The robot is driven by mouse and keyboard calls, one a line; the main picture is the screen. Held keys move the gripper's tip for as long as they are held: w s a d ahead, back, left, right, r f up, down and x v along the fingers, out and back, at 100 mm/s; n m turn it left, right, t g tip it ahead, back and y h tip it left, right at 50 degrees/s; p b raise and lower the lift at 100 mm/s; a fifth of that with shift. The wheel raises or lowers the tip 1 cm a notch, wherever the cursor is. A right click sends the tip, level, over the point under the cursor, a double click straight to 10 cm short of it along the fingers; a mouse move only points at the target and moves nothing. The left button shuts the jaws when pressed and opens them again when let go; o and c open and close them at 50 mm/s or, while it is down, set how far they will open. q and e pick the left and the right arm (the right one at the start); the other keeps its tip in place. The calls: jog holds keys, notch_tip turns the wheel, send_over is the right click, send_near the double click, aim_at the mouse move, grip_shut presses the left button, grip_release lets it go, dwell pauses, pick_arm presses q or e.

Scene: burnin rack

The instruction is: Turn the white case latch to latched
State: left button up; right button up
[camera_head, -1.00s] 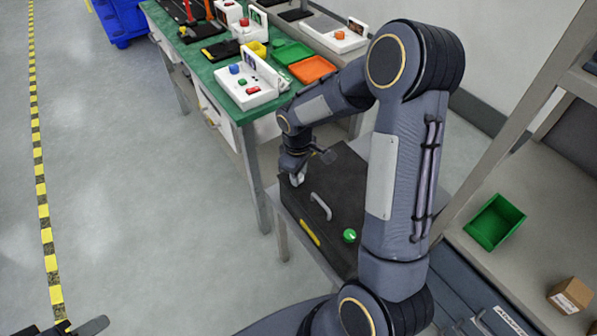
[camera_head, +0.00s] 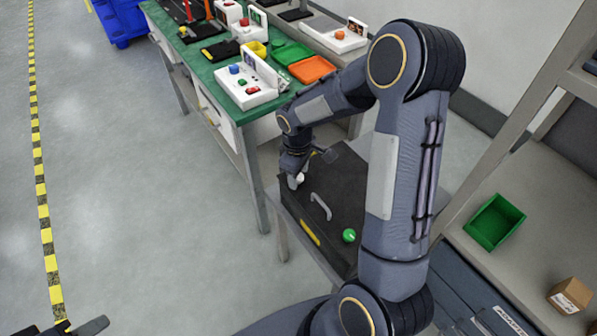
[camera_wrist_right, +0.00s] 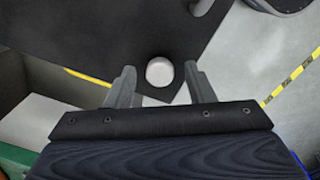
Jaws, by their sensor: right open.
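The black case (camera_head: 335,190) lies on a low stand, with a grey handle, a yellow strip and a green round latch (camera_head: 348,235) near its front corner. The white latch (camera_wrist_right: 160,72) is a round white knob near another corner of the case; in the head view it is mostly hidden by the right gripper. My right gripper (camera_wrist_right: 158,84) is open, with one finger on each side of the white latch; contact cannot be told. It also shows in the head view (camera_head: 295,180). My left gripper (camera_head: 78,328) is only partly visible at the bottom left corner.
A green-topped workbench (camera_head: 215,75) with white button boxes and trays stands just behind the case. A shelf at right holds a green bin (camera_head: 494,222) and a small cardboard box (camera_head: 570,295). The floor at left is clear.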

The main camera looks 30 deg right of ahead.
jog(key=shift+r, duration=0.1)
notch_tip(320, 180, up, 8)
jog(key=shift+s+a+f, duration=0.1)
jog(key=shift+a+f, duration=0.05)
jog(key=shift+p, duration=0.3)
jog(key=s+a+r+m+t+y+p, duration=0.1)
jog(key=s+a+r+m+t+y, duration=0.1)
jog(key=s+r, duration=0.4)
jog(key=s+a+r+m+t+y+p, duration=0.2)
jog(key=s+a+r+m, duration=0.3)
jog(key=s, duration=1)
notch_tip(320, 180, up, 2)
jog(key=shift+s+a+r+m+t+p, duration=0.15)
jog(key=shift+m+t+p, duration=0.15)
jog(key=shift+m+t, duration=0.3)
